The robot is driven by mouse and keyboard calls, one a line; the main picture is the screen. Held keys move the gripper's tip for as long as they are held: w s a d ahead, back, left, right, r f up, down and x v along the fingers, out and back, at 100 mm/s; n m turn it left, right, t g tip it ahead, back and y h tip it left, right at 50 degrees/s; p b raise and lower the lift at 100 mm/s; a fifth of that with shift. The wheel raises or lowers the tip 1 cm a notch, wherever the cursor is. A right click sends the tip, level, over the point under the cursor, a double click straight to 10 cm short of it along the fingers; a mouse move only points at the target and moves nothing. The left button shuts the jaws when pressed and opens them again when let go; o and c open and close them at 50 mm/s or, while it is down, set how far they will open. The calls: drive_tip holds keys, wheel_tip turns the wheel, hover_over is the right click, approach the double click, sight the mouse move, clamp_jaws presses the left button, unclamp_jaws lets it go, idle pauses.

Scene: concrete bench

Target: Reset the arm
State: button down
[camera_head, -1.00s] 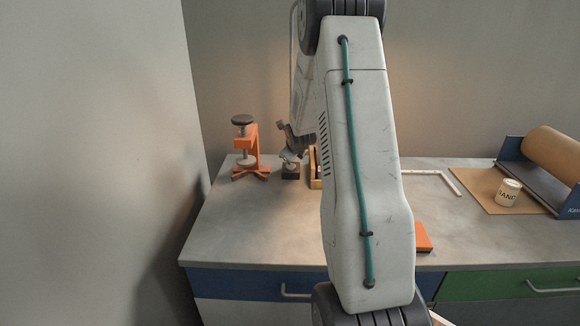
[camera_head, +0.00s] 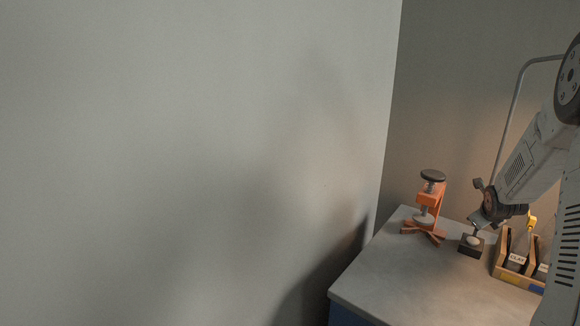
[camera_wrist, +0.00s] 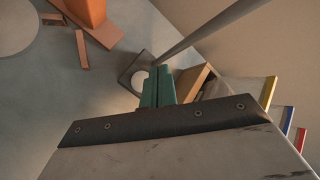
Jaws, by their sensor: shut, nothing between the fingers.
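My gripper (camera_head: 476,228) is at the right of the head view, pointing down at the bench's back left. Its green fingers (camera_wrist: 158,75) are shut together with nothing between them in the wrist view. Just by the fingertips is a small dark square block (camera_head: 471,246) with a pale round top; it also shows in the wrist view (camera_wrist: 130,76). The fingers partly cover it there, and I cannot tell whether they touch it. My arm is bent and reaches in from the right edge of the head view.
An orange clamp-like stand (camera_head: 428,208) with a dark round top stands left of my gripper. A wooden box (camera_head: 516,278) with labelled dark items is to the right. A thin grey pole (camera_head: 509,120) rises behind my arm. The bench front (camera_head: 400,285) is clear; a wall fills the left.

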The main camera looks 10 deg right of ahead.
drive_tip(key=shift+s+f+n, duration=0.2)
drive_tip(key=shift+n, duration=0.3)
drive_tip(key=s+a+f+n+g+y, duration=0.2)
drive_tip(key=s+a+n+g, duration=0.2)
drive_tip(key=s+a+n, duration=0.45)
drive_tip(key=s+a+r+n+y, duration=0.1)
drive_tip(key=s+a+r+n, duration=0.5)
drive_tip(key=a, duration=0.5)
drive_tip(key=s+a+r+n+g+y, duration=0.1)
drive_tip(key=s+a+r+n, duration=0.5)
drive_tip(key=s+a+n, duration=0.4)
drive_tip(key=s+a+r+n+g+y, duration=0.1)
drive_tip(key=s+a+r+n, duration=0.5)
drive_tip(key=a, duration=0.8)
drive_tip(key=s+n, duration=0.2)
drive_tip(key=s, duration=0.1)
drive_tip(key=shift+s+a+y, duration=0.15)
drive_tip(key=shift+s+y, duration=0.15)
drive_tip(key=shift+n, duration=0.25)
